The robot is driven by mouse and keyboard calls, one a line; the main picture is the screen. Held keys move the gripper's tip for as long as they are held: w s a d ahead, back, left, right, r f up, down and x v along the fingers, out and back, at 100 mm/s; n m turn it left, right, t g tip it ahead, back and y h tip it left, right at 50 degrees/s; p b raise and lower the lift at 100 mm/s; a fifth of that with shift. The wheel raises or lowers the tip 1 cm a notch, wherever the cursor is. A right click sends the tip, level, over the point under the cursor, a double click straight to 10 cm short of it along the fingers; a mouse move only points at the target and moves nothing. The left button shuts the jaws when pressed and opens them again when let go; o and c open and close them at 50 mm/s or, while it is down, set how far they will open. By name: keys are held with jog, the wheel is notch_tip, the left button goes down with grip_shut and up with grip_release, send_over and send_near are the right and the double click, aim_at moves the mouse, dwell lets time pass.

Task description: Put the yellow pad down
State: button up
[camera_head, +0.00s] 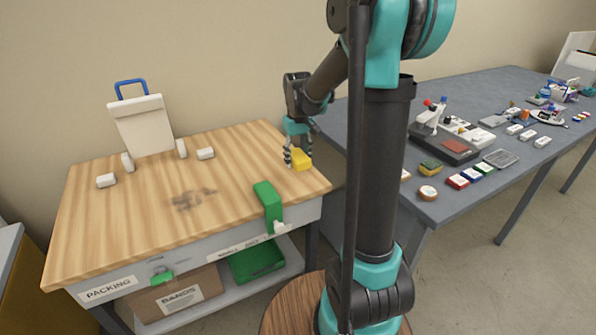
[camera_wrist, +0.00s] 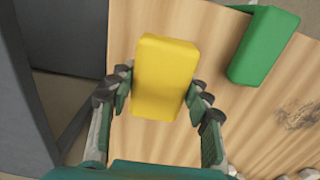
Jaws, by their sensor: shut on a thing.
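The yellow pad (camera_head: 301,159) is a small block held at the right end of the wooden packing table (camera_head: 130,205). In the wrist view the yellow pad (camera_wrist: 165,78) sits upright in the picture between the two fingers. My gripper (camera_head: 298,157) points down and is shut on the pad. In the wrist view my gripper (camera_wrist: 160,95) has a finger on each side of it. The pad is over the bare tabletop, close to its right edge. I cannot tell whether its underside touches the wood.
A green clamp-like piece (camera_head: 268,200) sits on the table's front edge; it also shows in the wrist view (camera_wrist: 263,45). A grey table (camera_head: 480,110) with many items is right, across a gap.

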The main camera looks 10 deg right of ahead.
aim_at(298, 177)
jog(key=shift+f, duration=2.6)
jog(key=shift+f, duration=0.2)
jog(key=o, duration=1.2)
notch_tip(298, 177, up, 11)
jog(key=shift+r, duration=0.5)
jog(key=shift+s, duration=0.15)
jog(key=s+d+f+m+t, duration=0.1)
jog(key=s+d+f+t, duration=0.1)
jog(key=s+f, duration=0.5)
jog(key=s+d+f+m+t, duration=0.2)
jog(key=s+f, duration=0.4)
jog(key=s, duration=0.8)
jog(key=shift+s+f+m, duration=0.3)
jog(key=shift+s+f, duration=0.1)
